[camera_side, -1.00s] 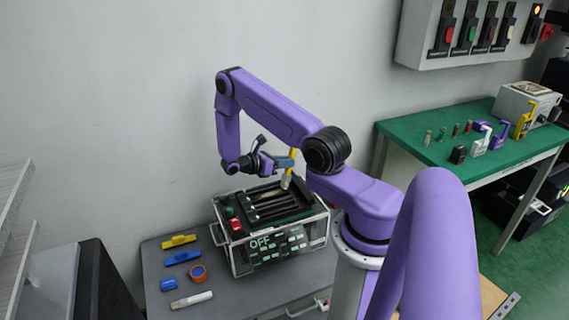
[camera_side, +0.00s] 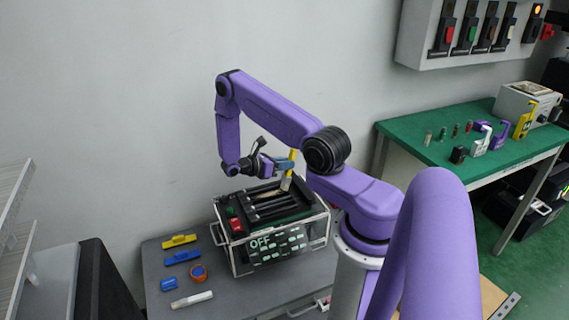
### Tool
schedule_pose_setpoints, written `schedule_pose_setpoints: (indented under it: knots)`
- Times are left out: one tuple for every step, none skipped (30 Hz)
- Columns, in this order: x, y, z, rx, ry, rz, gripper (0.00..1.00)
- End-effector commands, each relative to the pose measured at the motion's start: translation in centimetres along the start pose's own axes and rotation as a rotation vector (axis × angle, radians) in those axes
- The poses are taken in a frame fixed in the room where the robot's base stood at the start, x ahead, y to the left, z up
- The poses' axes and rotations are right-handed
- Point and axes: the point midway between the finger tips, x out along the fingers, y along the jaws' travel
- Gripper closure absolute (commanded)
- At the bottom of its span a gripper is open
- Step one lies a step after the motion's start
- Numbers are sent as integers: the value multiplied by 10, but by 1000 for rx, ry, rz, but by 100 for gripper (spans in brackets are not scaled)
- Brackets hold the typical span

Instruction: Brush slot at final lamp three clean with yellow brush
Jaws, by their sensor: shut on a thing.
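My gripper (camera_side: 287,165) is shut on the yellow brush (camera_side: 291,158). The brush is held upright, with its pale bristle end (camera_side: 286,183) down at the back right part of the slotted box. The slotted box (camera_side: 270,237) has several dark parallel slots (camera_side: 275,207) on top and an "OFF" display on its front. A tan patch (camera_side: 270,194) shows at the slot farthest back. Whether the bristles touch the slot is too small to tell. Part of the brush is hidden by my gripper.
A wall panel (camera_side: 470,50) holds levers with lamps, the rightmost lit orange.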

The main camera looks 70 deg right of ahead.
Motion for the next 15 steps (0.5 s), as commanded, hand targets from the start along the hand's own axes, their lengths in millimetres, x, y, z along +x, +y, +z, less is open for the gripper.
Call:
schedule_pose_setpoints:
  knots:
    - [0, 0, 0, 0, 1, 0, 100]
    - [0, 0, 0, 0, 1, 0, 100]
    - [0, 0, 0, 0, 1, 0, 100]
    - [0, 0, 0, 0, 1, 0, 100]
    - [0, 0, -1, 0, 1, 0, 100]
    - [0, 0, -1, 0, 1, 0, 100]
    - [0, 0, -1, 0, 1, 1, 100]
    - [-1, 0, -1, 0, 2, 1, 100]
    - [-2, 1, -2, 0, 2, 2, 100]
    - [-4, 1, -2, 0, 2, 2, 100]
    - [-6, 2, -3, 0, 2, 2, 100]
    - [-8, 2, -4, 1, 2, 2, 100]
    - [-10, 2, -4, 1, 3, 2, 100]
    - [-11, 3, -5, 2, 3, 2, 100]
    - [-14, 3, -5, 1, 3, 3, 100]
